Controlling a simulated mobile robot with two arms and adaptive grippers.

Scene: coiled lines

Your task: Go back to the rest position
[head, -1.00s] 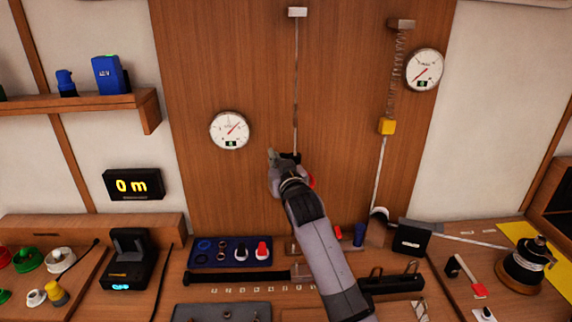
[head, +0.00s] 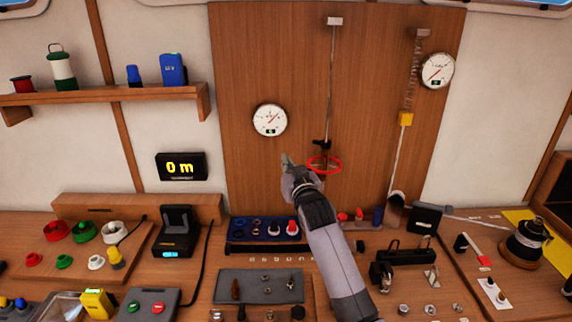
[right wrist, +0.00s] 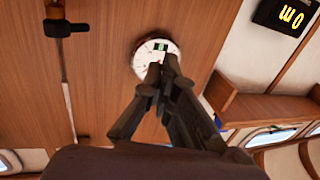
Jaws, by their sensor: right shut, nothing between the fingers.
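My right gripper (head: 287,162) is raised in front of the wooden back panel (head: 370,60), below and a little right of the left round gauge (head: 270,120). It is shut and empty. In the right wrist view its fingers (right wrist: 165,68) are together and overlap the gauge (right wrist: 146,52). Just right of the gripper, a red ring (head: 324,165) hangs from a dark hook at the lower end of a thin vertical line (head: 331,80). The ring is apart from the fingertips. My left gripper does not show.
The bench holds a blue tray (head: 240,240), a grey mat (head: 225,290) with small parts, and a black device (head: 175,240). A shelf (head: 150,101) is at left. A yellow block (head: 406,118) hangs under a spring at right. The panel left of the gripper is clear.

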